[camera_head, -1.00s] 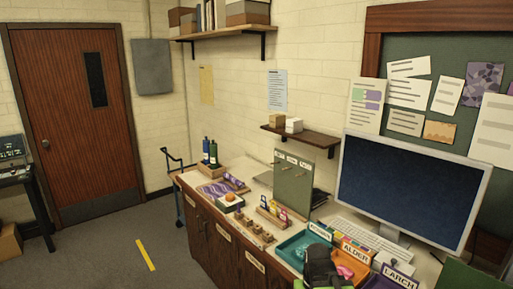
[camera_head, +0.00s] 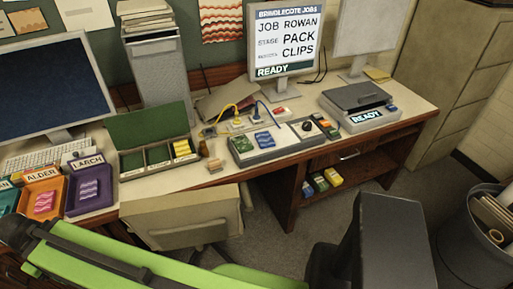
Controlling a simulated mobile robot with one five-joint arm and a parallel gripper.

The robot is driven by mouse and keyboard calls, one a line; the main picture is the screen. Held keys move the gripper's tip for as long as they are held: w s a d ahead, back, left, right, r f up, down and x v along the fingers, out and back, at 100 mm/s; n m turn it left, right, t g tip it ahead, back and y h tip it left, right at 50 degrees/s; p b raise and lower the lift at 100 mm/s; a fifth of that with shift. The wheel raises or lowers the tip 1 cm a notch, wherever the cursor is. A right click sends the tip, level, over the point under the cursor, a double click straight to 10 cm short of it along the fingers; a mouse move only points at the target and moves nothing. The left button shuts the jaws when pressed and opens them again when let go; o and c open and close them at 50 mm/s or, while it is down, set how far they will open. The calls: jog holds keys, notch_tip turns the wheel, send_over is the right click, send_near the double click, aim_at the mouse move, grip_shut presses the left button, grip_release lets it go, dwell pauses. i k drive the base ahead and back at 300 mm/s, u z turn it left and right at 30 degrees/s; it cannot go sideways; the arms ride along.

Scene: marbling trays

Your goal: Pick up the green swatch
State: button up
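A small green piece (camera_head: 243,145), which looks like the green swatch, lies at the left end of a grey sectioned tray (camera_head: 262,156) on the desk. A blue wavy swatch (camera_head: 265,139) lies just right of it in the same tray. A pink swatch (camera_head: 44,202) lies in the orange ALDER tray (camera_head: 28,201), and a lilac swatch (camera_head: 88,189) lies in the purple LARCH tray (camera_head: 104,184). My green and black arm crosses the foreground, well short of the grey tray. I see no gripper fingers.
A chair (camera_head: 185,215) stands in front of the desk. An open green-lidded box (camera_head: 150,130) is left of the grey tray; a scale reading READY (camera_head: 360,104) is right. A bin (camera_head: 470,240) stands at the right. Small boxes sit on a low shelf.

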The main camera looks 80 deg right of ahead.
aim_at(243, 143)
jog(key=u, duration=0.05)
jog(key=k, duration=1.2)
jog(key=z, duration=1.55)
jog(key=i, duration=1.5)
jog(key=z, duration=0.2)
